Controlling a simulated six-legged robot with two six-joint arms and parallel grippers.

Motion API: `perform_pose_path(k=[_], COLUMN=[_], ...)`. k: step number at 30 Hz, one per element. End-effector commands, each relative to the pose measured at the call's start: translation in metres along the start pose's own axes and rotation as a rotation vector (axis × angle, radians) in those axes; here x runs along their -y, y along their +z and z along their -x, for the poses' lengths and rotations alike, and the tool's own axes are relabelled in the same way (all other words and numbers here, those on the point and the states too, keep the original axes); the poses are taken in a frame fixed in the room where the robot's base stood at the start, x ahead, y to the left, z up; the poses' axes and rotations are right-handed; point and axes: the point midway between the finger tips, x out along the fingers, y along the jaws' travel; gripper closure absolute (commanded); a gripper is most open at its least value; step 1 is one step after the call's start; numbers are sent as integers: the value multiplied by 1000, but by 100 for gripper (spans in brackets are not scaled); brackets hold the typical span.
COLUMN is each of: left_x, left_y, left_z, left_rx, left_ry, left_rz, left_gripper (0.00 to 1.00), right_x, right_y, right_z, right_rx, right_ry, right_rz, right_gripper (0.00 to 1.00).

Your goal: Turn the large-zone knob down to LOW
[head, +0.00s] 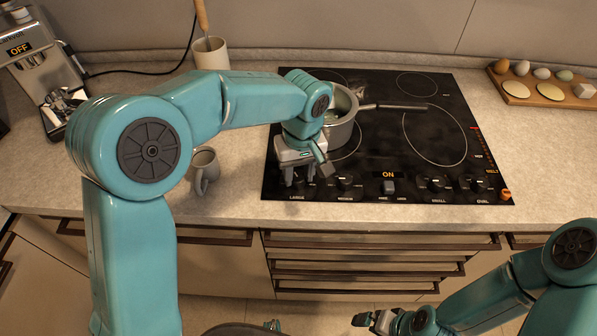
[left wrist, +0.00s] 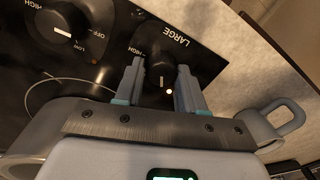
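The large-zone knob (left wrist: 160,72), labelled LARGE, is a black dial at the cooktop's front left, with a white mark and a small lit dot near it. In the left wrist view my left gripper (left wrist: 162,84) is open, with one finger on each side of the knob's middle. Dark gaps show between fingers and knob; contact is unclear. In the head view my left gripper (head: 298,178) points down over this knob and mostly hides it. My right gripper (head: 374,321) is low at the bottom, away from the cooktop; its opening is unclear.
The black cooktop (head: 390,160) shows ON. A second knob (left wrist: 62,28) sits beside the large one. A metal pot (head: 342,128) stands behind my left gripper, handle to the right. A grey mug (head: 205,165) stands left of the cooktop. An egg board (head: 540,92) lies at right.

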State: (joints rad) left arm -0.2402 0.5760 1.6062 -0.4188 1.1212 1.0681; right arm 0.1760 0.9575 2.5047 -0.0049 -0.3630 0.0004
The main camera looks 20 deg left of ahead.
Motion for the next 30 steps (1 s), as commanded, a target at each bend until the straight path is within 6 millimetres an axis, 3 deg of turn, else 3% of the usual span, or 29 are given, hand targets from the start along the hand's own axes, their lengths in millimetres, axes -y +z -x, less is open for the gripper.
perform_pose_path(k=[10, 14, 30], left_x=[0, 0, 0], left_y=[0, 0, 0], left_z=[0, 11, 140], left_rx=[2, 0, -1], left_ry=[0, 0, 4], left_rz=[-1, -1, -1], left_gripper=[40, 40, 40], right_x=[0, 0, 4], right_y=[0, 0, 0], right_z=[0, 0, 12], right_rx=[0, 0, 0], right_ry=[0, 0, 0], right_rz=[0, 0, 0], right_gripper=[8, 8, 8])
